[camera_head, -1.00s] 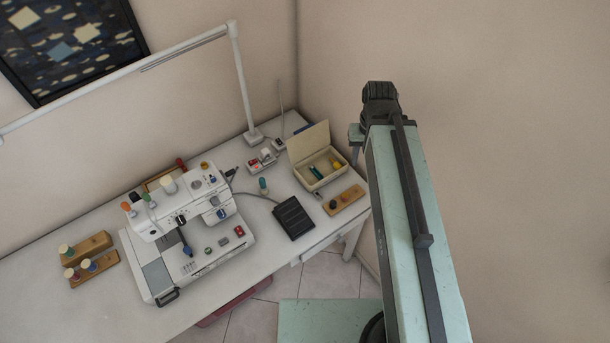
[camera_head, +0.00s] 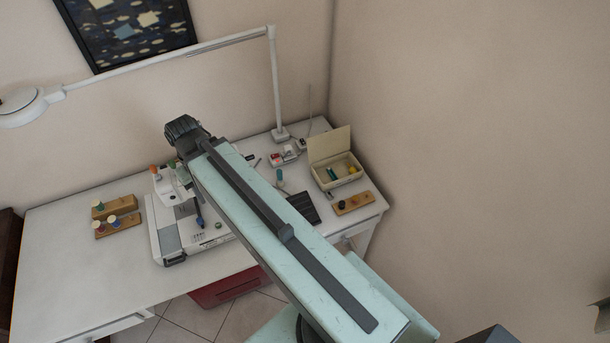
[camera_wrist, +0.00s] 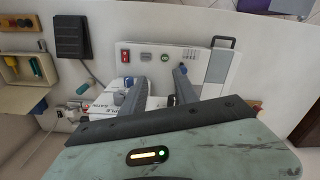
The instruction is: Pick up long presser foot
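I cannot pick out the long presser foot with certainty. In the wrist view the machine bed (camera_wrist: 197,54) carries a row of small parts: a red one (camera_wrist: 125,55), a grey one (camera_wrist: 146,57), a green round one (camera_wrist: 164,57) and a blue-tipped one (camera_wrist: 183,69). My gripper (camera_wrist: 159,77) is open, its fingers apart with nothing seen between them, over the machine. In the head view my arm hides its fingers and much of the machine.
A black pedal (camera_head: 303,208), an open cream box (camera_head: 341,182) and a wooden spool holder (camera_head: 353,203) stand to the right. More spool holders (camera_head: 117,228) stand left. A white lamp post (camera_head: 275,85) rises behind. The table's left part (camera_head: 62,255) is clear.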

